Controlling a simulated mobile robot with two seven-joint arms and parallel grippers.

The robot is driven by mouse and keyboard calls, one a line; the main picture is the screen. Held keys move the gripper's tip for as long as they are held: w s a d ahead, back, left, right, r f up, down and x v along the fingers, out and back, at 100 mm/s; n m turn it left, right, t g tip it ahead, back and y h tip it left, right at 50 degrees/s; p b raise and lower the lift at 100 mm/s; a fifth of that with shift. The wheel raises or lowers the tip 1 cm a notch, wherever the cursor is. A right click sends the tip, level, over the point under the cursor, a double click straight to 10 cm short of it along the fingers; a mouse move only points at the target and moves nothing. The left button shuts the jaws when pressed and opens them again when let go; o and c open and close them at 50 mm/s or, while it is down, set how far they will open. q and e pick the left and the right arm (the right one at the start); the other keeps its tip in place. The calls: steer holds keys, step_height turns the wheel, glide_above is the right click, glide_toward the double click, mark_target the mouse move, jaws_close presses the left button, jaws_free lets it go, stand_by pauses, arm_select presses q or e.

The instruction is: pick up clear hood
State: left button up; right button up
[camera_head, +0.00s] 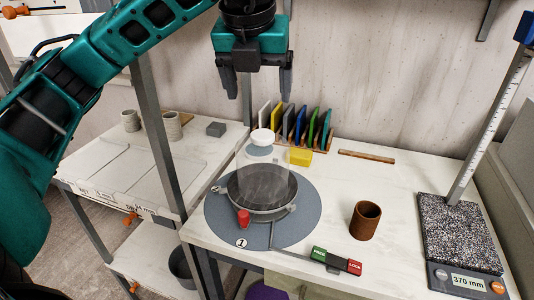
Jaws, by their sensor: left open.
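The clear hood (266,172) is a see-through bell with a white knob (262,137) on top. It stands upright over a dark round plate on a grey round mat (304,226) on the white table. My left gripper (258,90) points down above and slightly behind the knob in the picture, apart from it. Its two dark fingers are spread and nothing is between them. My right gripper is not in view.
A red cap (243,217) sits at the plate's front. A rack of coloured plates (299,124) and a yellow block (300,156) stand behind. A brown cup (365,220), a lever with green and red ends (337,260) and a height gauge (462,245) are right.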

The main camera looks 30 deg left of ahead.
arm_select(q)
steer(key=b, duration=0.2)
glide_above(262, 135)
steer(key=s+d, duration=0.1)
steer(key=s, duration=0.2)
steer(key=f, duration=0.6)
steer(key=shift+w+f, duration=0.1)
steer(key=shift+w, duration=0.1)
steer(key=shift+x, duration=2.9)
steer(key=shift+c, duration=0.3)
steer(key=c, duration=1.4)
steer(key=shift+c, duration=0.2)
